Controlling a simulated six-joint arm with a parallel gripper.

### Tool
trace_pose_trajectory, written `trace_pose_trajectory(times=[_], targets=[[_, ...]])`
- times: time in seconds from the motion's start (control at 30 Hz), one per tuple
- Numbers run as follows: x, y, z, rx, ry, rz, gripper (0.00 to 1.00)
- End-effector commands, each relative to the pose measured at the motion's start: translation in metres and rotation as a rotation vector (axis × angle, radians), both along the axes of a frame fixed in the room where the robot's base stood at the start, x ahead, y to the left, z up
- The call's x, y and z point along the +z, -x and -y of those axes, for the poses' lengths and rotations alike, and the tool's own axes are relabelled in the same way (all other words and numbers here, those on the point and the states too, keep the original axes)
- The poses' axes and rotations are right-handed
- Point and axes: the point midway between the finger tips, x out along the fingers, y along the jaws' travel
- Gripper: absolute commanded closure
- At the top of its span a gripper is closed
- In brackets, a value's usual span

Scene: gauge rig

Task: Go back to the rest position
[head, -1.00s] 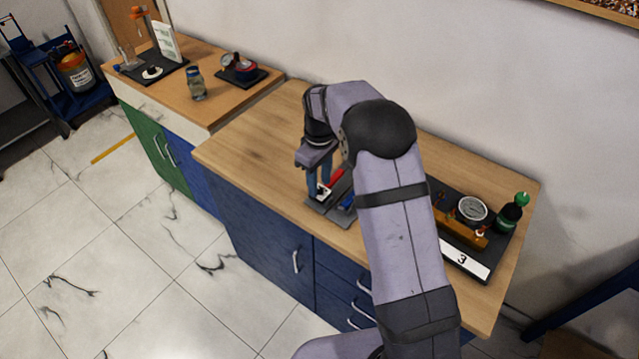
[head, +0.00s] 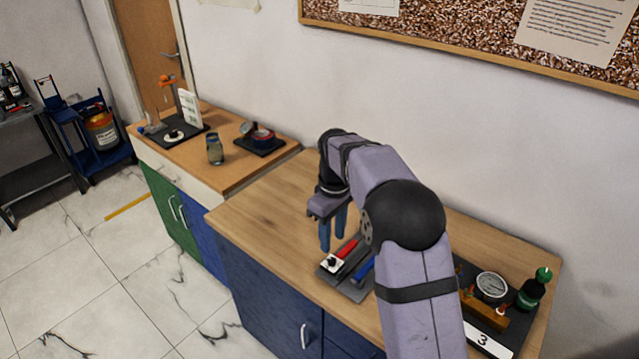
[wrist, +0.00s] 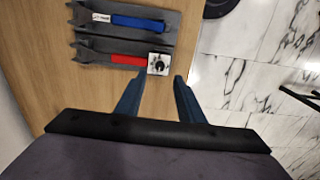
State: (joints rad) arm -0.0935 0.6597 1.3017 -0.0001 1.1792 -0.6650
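My gripper (head: 333,230) hangs over the wooden worktop, fingers pointing down. In the wrist view its two blue fingers (wrist: 158,82) are apart with nothing between them. Just beyond the fingertips is a small white block with a black knob (wrist: 158,64), at the end of a grey tray (wrist: 150,42). In the head view the white block (head: 332,263) sits on the tray (head: 354,291) below the fingers, clear of them. The tray also holds a red-handled wrench (wrist: 128,60) and a blue-handled wrench (wrist: 138,22).
A glass jar (head: 214,149) stands on the left bench. The worktop left of my gripper is clear.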

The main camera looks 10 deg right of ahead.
Motion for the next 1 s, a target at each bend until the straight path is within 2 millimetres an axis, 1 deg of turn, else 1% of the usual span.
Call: trace_pose_trajectory(times=[0.17, 0.27, 0.37, 0.47, 0.57, 0.8, 0.9, 1.0], targets=[[0.002, 0.008, 0.003, -0.027, 0.0, 0.0, 0.65], [0.003, 0.022, 0.007, -0.072, 0.001, -0.001, 0.65], [0.005, 0.043, 0.013, -0.142, 0.0, 0.0, 0.65], [0.005, 0.073, 0.02, -0.231, 0.0, -0.001, 0.65], [0.004, 0.108, 0.027, -0.329, 0.0, 0.001, 0.65], [-0.011, 0.196, 0.04, -0.557, 0.0, 0.003, 0.65], [-0.019, 0.227, 0.043, -0.634, -0.001, 0.003, 0.65], [-0.027, 0.252, 0.045, -0.692, 0.0, 0.002, 0.65]])
